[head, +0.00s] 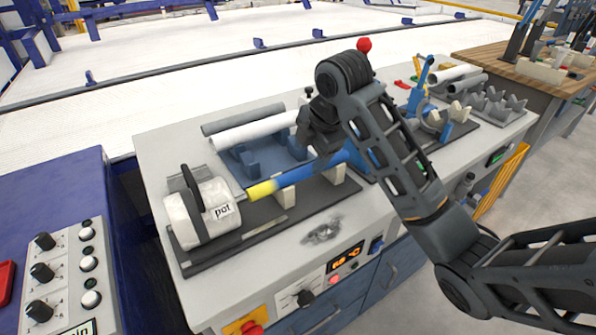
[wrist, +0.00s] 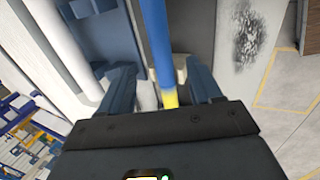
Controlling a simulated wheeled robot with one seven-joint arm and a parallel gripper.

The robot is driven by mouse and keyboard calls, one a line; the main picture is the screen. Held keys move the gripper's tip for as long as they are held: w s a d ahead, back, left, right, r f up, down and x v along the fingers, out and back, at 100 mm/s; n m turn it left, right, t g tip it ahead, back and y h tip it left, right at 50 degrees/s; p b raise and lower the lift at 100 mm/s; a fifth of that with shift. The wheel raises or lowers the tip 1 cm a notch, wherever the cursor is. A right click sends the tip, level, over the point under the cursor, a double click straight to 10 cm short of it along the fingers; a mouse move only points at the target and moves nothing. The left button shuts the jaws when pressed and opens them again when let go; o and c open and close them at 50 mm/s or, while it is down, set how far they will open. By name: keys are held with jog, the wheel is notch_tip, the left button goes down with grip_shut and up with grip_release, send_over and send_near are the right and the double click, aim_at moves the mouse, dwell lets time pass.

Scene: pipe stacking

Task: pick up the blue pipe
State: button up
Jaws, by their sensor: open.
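My gripper (head: 322,146) is over the middle of the pipe, and the arm hides part of the pipe's right side. In the wrist view the blue pipe (wrist: 157,40) runs down between the two spread fingers of my gripper (wrist: 160,80). The yellow band (wrist: 169,98) shows just above the gripper body. The fingers are apart, with space on both sides of the pipe. The exact height above it is unclear.
A white pipe (head: 255,131) and a grey pipe (head: 243,118) lie on a blue rack behind. A blue clamp (head: 418,88) and grey holders (head: 492,104) stand at the right of the bench. The bench front carries a display (head: 345,258) and knobs.

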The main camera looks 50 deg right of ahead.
aim_at(303, 170)
jog(key=shift+p+x, duration=0.4)
jog(key=shift+x, duration=3.2)
jog(key=shift+d, duration=0.1)
jog(key=shift+c, duration=0.5)
jog(key=c, duration=1.1)
